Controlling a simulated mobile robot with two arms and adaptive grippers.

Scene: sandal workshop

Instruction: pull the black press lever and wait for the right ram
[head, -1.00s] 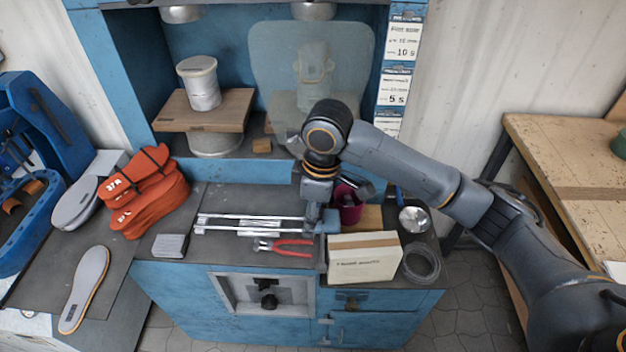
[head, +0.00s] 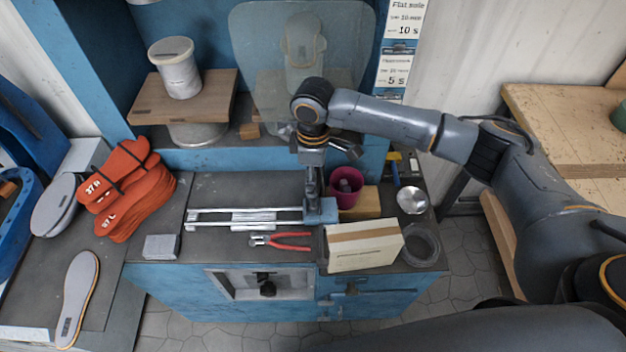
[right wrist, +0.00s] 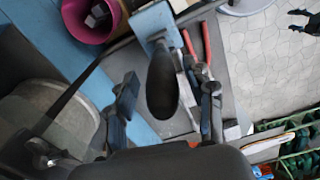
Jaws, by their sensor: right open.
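The black press lever (head: 312,184) stands upright beside a blue block (head: 322,212) on the press table in the head view. My right gripper (head: 322,152) is above the lever's top, pointing down. In the right wrist view the lever's dark oval knob (right wrist: 162,82) shows between the spread fingers of my right gripper (right wrist: 168,100). The fingers look apart from the knob; contact is not visible. The right ram is out of the head view. A translucent shield (head: 262,55) hangs in front of the right press bay, with a pale sole-shaped form (head: 303,45) behind it. My left gripper is not in view.
Close to the lever are a magenta cup (head: 348,188), a cream box (head: 364,246), red-handled pliers (head: 282,241) and metal rails (head: 245,217). Orange soles (head: 137,195) lie farther left.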

